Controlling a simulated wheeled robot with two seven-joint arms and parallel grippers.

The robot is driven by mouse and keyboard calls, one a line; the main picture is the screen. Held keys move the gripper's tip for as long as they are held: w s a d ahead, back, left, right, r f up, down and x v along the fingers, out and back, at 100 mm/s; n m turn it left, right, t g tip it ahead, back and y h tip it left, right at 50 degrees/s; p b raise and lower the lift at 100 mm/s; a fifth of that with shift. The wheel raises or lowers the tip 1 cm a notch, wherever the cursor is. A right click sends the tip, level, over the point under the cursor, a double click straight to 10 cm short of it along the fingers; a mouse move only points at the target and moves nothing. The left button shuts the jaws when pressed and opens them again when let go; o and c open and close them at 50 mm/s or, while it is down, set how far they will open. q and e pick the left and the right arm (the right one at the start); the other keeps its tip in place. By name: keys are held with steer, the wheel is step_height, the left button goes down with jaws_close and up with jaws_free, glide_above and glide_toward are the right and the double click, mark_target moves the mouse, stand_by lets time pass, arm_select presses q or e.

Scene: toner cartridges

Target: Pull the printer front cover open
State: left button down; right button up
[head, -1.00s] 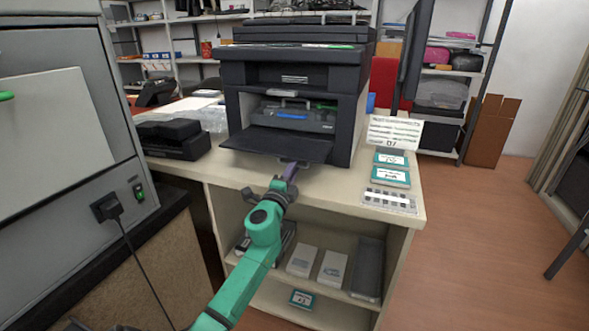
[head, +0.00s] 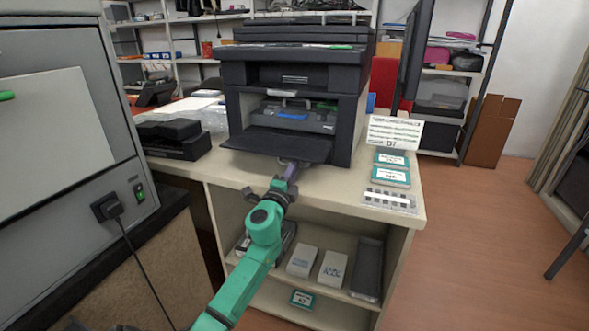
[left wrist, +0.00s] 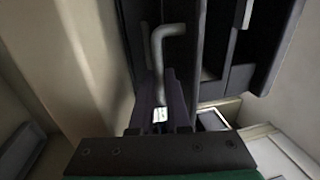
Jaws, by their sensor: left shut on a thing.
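The black printer (head: 292,75) stands on the counter. Its front cover (head: 276,146) is folded down and lies about level, with the inside open. Inside sits a dark cartridge unit (head: 320,124) with a blue part. My left gripper (head: 288,172) is at the cover's front edge. In the left wrist view its dark fingers (left wrist: 163,112) are shut on the grey bent cover handle (left wrist: 160,62). The fingertips partly hide the handle in the head view. My right gripper is not in view.
A black device (head: 175,139) stands left of the printer. Teal-and-white boxes (head: 391,168), a barcode strip (head: 389,200) and a printed sign (head: 394,132) are on the right of the counter. The shelf below (head: 310,312) holds several boxes.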

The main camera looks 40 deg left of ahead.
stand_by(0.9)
arm_select(q)
steer(key=r+g+p, duration=0.1)
steer(key=p, duration=0.5)
steer(key=shift+s+d+r, duration=0.1)
steer(key=shift+r, duration=0.3)
steer(key=r+g+p, duration=0.1)
steer(key=p, duration=0.4)
steer(key=shift+s+h, duration=0.1)
steer(key=shift+h, duration=0.3)
steer(key=shift+f, duration=0.25)
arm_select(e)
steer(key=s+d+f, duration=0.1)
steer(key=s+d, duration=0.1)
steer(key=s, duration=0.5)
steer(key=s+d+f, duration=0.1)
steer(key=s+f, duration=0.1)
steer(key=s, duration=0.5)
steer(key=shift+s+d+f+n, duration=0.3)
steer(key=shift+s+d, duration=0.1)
arm_select(q)
steer(key=c, duration=1.2)
jaws_free()
steer(key=v, duration=1.4)
steer(key=shift+s, duration=0.25)
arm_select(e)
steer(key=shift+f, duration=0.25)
